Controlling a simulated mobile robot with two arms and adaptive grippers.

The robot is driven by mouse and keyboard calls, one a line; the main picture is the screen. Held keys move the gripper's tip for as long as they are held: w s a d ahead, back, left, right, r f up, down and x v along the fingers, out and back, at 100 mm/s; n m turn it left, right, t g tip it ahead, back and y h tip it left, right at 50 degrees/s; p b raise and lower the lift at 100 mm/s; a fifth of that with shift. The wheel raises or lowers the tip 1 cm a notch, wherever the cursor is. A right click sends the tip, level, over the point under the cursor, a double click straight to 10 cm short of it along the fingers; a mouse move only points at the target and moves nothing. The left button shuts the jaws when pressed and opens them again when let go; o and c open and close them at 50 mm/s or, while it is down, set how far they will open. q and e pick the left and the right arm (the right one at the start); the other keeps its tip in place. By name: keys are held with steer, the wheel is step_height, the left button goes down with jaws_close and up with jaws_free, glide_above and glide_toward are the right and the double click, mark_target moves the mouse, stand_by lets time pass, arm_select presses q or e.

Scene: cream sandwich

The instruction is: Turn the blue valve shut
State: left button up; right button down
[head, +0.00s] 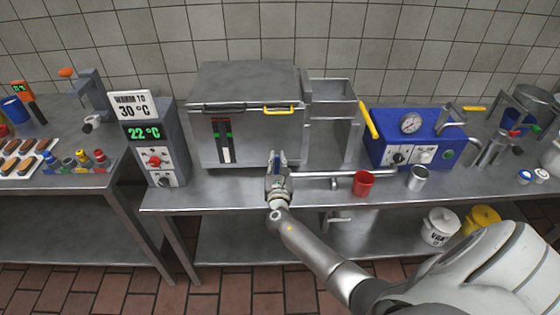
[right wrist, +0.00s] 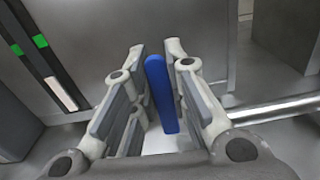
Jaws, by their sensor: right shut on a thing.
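The blue valve handle (right wrist: 161,92) is a flat upright blue bar, leaning slightly, between the fingers of my right gripper (right wrist: 163,68) in the right wrist view. In the head view, my right gripper (head: 277,172) is at the front of the steel tank, low down, shut on the handle; only a sliver of blue (head: 276,158) shows there. The valve's body is hidden behind the gripper. A steel pipe (head: 325,174) runs right from beside the gripper. My left gripper is not in view.
The steel tank (head: 248,142) has a level strip and a yellow-handled lid. A control box (head: 155,140) reads 22 °C. The bench front (head: 220,192) is clear.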

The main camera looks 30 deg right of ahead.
steer(key=shift+a+f+n, duration=0.1)
steer(key=shift+a+n, duration=0.05)
steer(key=shift+n, duration=0.25)
steer(key=c, duration=1.4)
jaws_free()
steer(key=v, duration=1.2)
